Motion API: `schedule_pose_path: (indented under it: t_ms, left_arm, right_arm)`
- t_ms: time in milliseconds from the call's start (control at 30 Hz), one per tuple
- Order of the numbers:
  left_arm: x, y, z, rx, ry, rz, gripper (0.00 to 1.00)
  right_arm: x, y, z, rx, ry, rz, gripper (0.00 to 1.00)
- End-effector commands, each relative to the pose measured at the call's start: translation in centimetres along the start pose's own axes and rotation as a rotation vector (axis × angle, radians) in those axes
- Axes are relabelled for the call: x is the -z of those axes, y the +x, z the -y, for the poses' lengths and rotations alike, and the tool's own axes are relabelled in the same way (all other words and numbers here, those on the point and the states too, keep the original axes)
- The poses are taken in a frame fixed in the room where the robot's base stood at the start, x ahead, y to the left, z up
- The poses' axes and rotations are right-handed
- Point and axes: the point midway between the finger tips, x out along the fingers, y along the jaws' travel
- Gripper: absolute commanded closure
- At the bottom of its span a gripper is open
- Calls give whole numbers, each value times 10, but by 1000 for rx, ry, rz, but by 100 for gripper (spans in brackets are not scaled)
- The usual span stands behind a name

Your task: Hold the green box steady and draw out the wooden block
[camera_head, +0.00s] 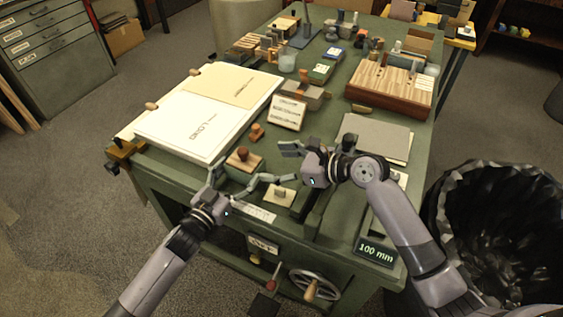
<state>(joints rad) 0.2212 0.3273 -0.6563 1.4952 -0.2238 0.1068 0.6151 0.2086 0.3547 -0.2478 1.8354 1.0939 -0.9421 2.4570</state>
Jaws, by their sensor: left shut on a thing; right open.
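A pale square block with a grey knob (281,194) lies at the front edge. White sheets (185,125) lie on the left. A ribbed wooden tray (388,88) and grey board (374,136) are on the right. A black-lined bin (500,235) stands right of the green table (160,172).

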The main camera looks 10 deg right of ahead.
Motion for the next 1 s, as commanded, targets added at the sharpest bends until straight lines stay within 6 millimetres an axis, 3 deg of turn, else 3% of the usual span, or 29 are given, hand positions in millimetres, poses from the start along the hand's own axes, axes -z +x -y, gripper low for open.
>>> schedule_pose_path:
  t_ms: [400,433,767,1000]
  left_arm:
    - [0,0,0,0,0,0,59]
    - [0,0,0,0,0,0,25]
    - [0,0,0,0,0,0,3]
    - [0,0,0,0,0,0,2]
  right_arm:
    - [0,-10,0,-1,-1,0,28]
    - [0,-10,0,-1,-1,0,28]
    - [0,-10,-1,-1,-1,0,28]
    - [0,-10,-1,-1,-1,0,28]
